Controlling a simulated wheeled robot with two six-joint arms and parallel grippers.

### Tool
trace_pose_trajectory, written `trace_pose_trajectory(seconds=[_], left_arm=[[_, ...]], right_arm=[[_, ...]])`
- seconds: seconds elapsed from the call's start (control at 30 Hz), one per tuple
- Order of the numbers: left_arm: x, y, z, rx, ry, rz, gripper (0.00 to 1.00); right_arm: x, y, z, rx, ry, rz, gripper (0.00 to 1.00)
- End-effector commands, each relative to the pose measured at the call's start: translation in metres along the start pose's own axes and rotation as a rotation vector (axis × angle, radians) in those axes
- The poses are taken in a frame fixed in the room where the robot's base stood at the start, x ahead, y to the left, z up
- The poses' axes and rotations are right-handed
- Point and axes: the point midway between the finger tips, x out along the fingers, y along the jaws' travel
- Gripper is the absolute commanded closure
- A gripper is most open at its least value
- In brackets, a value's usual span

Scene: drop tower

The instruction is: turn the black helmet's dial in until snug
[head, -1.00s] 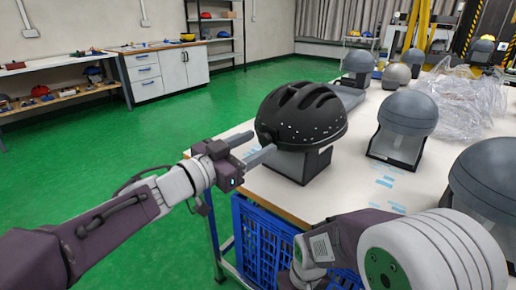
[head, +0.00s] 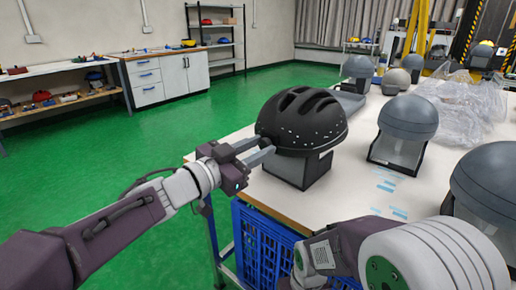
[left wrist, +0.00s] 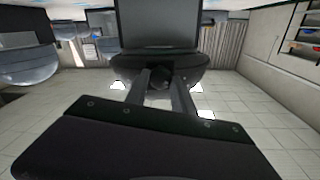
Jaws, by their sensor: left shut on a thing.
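The black helmet (head: 302,120) sits on a dark block-like stand (head: 298,170) near the table's front left edge. It has vents on top and a row of small pale dots along its side. My left gripper (head: 263,148) reaches the helmet's near left rim, with its two grey fingers shut on the small dark dial. In the left wrist view the round dark dial (left wrist: 158,80) shows between the fingertips, below the helmet's dark rim (left wrist: 190,62). The dial's markings and how tight the helmet sits cannot be made out. My right arm shows at the lower right; its gripper is out of view.
Grey dome headforms (head: 408,118) stand to the right on the white table (head: 345,205), with crumpled clear plastic (head: 465,100) behind. A blue crate (head: 262,245) is under the table's front edge. Green floor is open at left.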

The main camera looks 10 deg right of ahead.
Motion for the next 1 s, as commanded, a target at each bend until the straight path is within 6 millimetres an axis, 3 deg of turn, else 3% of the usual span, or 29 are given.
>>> trace_pose_trajectory(seconds=[1.0], left_arm=[[0.0,0.003,0.003,0.885,0.0,-0.038,1.0]], right_arm=[[0.033,0.001,0.003,0.0,0.0,0.0,0.64]])
